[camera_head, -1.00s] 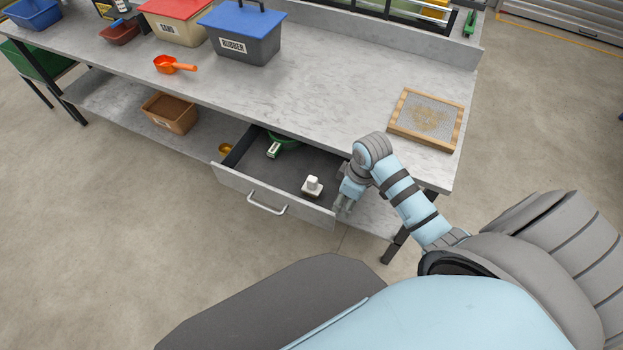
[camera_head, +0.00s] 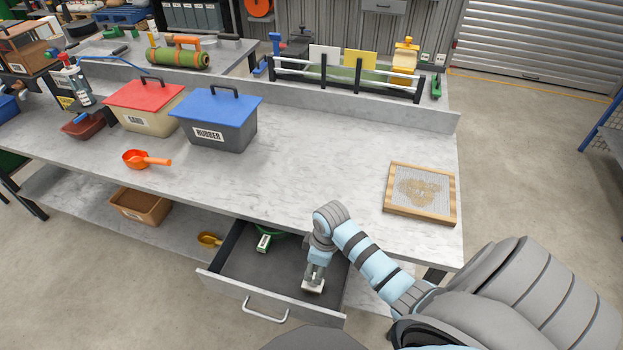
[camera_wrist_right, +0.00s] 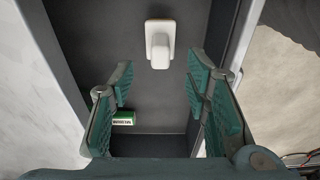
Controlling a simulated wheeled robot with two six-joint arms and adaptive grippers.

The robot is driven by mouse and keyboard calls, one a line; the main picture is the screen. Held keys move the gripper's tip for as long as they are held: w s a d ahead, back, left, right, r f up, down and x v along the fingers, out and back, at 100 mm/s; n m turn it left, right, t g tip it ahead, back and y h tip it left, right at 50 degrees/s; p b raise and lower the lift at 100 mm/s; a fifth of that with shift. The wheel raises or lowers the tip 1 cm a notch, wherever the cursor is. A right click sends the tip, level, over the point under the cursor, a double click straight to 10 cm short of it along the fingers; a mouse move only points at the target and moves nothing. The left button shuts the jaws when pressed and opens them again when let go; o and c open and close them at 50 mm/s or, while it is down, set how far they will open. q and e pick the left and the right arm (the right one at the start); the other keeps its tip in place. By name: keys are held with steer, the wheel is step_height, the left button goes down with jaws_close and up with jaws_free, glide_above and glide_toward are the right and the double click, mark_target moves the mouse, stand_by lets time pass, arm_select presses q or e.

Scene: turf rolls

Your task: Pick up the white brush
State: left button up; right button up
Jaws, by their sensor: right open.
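The white brush (camera_head: 313,288) lies in the open drawer (camera_head: 255,289), near its front right part. In the head view my right gripper (camera_head: 315,272) is over the brush and hides part of it. In the right wrist view the whole brush (camera_wrist_right: 160,45) shows on the dark drawer floor, with a flat base and a raised handle. There my right gripper (camera_wrist_right: 157,78) is open and empty, its green fingers spread. The brush appears beyond the fingertips, roughly centred between them. My left gripper is not in view.
A small green and white labelled item (camera_head: 263,243) also lies in the drawer. Drawer walls stand close around the gripper. The worktop holds a wooden sieve (camera_head: 421,193), a blue-lidded box (camera_head: 216,122) and an orange scoop (camera_head: 146,160). The worktop's middle is clear.

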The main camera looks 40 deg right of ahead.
steer(key=f, duration=0.2)
steer(key=f+b, duration=0.1)
steer(key=f, duration=0.2)
steer(key=w+f, duration=0.1)
steer(key=f, duration=0.1)
steer(key=shift+w+a+f+b, duration=0.1)
steer(key=shift+a+f+b, duration=0.05)
steer(key=shift+a+b, duration=0.2)
steer(key=shift+c, duration=0.8)
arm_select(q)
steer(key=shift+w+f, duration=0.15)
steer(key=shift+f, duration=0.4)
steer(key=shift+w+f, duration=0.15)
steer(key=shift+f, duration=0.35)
arm_select(e)
jaws_close()
